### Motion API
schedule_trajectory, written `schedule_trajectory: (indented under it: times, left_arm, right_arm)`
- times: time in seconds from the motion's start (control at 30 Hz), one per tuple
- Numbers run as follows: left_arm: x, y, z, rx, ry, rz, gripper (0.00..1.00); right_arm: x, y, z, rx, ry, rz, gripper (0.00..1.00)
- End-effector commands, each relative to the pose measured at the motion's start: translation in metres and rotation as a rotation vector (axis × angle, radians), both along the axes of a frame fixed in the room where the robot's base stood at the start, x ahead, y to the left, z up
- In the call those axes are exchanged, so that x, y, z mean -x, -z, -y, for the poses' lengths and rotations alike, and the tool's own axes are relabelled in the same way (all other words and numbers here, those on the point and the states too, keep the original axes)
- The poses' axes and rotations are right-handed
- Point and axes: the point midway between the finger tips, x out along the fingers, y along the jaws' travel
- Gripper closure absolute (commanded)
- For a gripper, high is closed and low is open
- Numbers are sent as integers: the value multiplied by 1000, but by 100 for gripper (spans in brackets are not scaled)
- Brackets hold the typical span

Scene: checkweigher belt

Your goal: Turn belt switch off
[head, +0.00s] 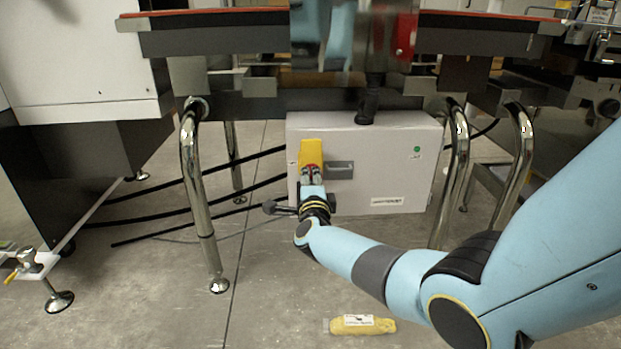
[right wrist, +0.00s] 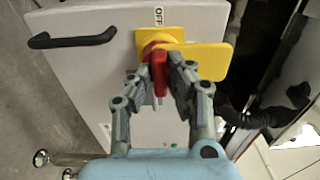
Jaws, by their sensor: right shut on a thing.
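The belt switch is a red handle (right wrist: 158,72) on a yellow plate (right wrist: 204,58), mounted on the front of a light grey cabinet (head: 390,150) under the conveyor. In the head view the yellow plate (head: 311,150) shows at the cabinet's left side. My right gripper (head: 312,172) reaches it from below and hides most of the red handle. In the right wrist view my right gripper (right wrist: 166,72) is shut on the red handle, one finger on each side. An OFF label (right wrist: 158,15) shows beyond the plate, roughly in line with the handle. My left gripper is not in view.
Chrome legs (head: 193,180) stand on both sides of the cabinet, and black cables (head: 150,216) run left. A yellow object with a white label (head: 360,325) lies on the floor.

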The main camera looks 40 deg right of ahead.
Motion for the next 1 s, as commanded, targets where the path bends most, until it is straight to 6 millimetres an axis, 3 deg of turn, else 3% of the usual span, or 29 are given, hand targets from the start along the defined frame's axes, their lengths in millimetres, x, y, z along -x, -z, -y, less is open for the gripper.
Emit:
schedule_trajectory:
  times: [0.37, 0.4, 0.57, 0.87, 1.0]
  left_arm:
    - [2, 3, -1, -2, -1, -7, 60]
    - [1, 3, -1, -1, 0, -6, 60]
    - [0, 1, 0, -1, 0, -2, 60]
    - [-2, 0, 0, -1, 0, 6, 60]
    - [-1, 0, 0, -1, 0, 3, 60]
  right_arm:
    - [0, 2, -1, 4, -2, -7, 100]
    - [1, 2, -1, 4, -2, -7, 80]
    - [0, 1, -1, 4, -1, -6, 62]
    - [3, 1, -2, 4, -1, -3, 62]
    - [18, 2, -11, 1, -1, -4, 62]
